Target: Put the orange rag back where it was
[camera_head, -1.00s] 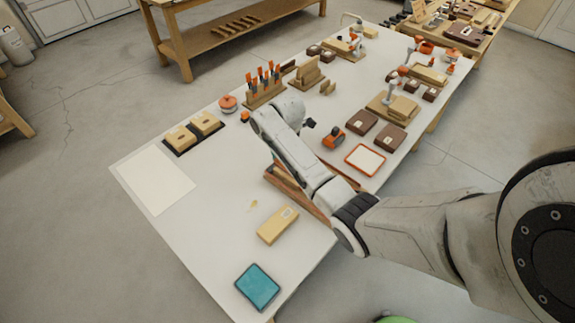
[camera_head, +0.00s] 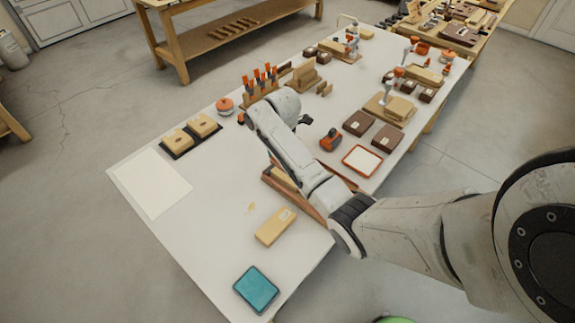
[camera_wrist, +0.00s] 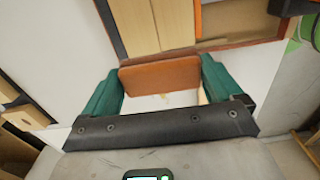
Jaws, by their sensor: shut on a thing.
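The orange rag (camera_wrist: 160,76) shows in the wrist view as a flat orange-brown piece between my gripper's green fingers. My gripper (camera_wrist: 162,88) is shut on it, one finger at each side. White tabletop shows just below the rag in the picture. A wooden box with compartments (camera_wrist: 245,42) lies just beyond the rag, and pale wood pieces show in it. I cannot tell whether the rag touches the box or the table. In the head view my arm covers the rag and most of my gripper.
On the bench are a teal tray (camera_head: 256,289), a tan block (camera_head: 275,227), a white sheet (camera_head: 150,183), an orange-rimmed tray (camera_head: 362,161) and dark brown boxes (camera_head: 387,138). A rack of orange-handled tools (camera_head: 261,87) stands behind my arm. The front left tabletop is mostly clear.

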